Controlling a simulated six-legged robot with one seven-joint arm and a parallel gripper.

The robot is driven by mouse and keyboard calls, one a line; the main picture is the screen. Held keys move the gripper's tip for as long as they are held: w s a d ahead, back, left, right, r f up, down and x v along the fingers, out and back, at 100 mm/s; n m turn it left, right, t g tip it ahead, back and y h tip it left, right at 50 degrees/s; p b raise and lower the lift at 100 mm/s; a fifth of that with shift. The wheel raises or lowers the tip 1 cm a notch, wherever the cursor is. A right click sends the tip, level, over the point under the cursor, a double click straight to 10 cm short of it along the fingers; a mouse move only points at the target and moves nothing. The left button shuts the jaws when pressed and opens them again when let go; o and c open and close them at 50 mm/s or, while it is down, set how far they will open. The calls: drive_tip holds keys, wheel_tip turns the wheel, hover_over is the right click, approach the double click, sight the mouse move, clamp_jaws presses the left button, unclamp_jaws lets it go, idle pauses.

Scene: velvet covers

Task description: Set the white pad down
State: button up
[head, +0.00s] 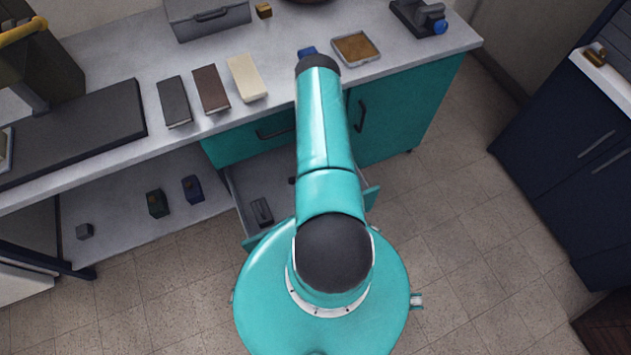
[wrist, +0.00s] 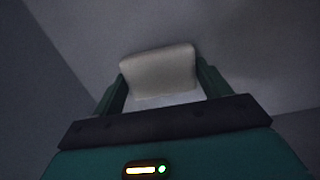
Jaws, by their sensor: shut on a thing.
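In the wrist view, the white pad (wrist: 158,72) is a pale block with rounded corners. It sits between the two green fingers of my gripper (wrist: 160,84), which is shut on it. A plain grey surface lies behind the pad; I cannot tell whether the pad touches it. In the head view, my arm reaches to the counter (head: 110,62), and my gripper and the pad are hidden from sight.
On the counter stand a dark block (head: 174,102), a brown block (head: 211,89) and a cream block (head: 247,77) in a row. A shallow tray (head: 374,58) lies right of my arm. An open drawer (head: 234,200) juts out below the counter.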

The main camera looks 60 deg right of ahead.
drive_tip(key=o, duration=1)
drive_tip(key=shift+f, duration=0.1)
drive_tip(key=shift+o, duration=0.2)
wheel_tip(320, 180, up, 12)
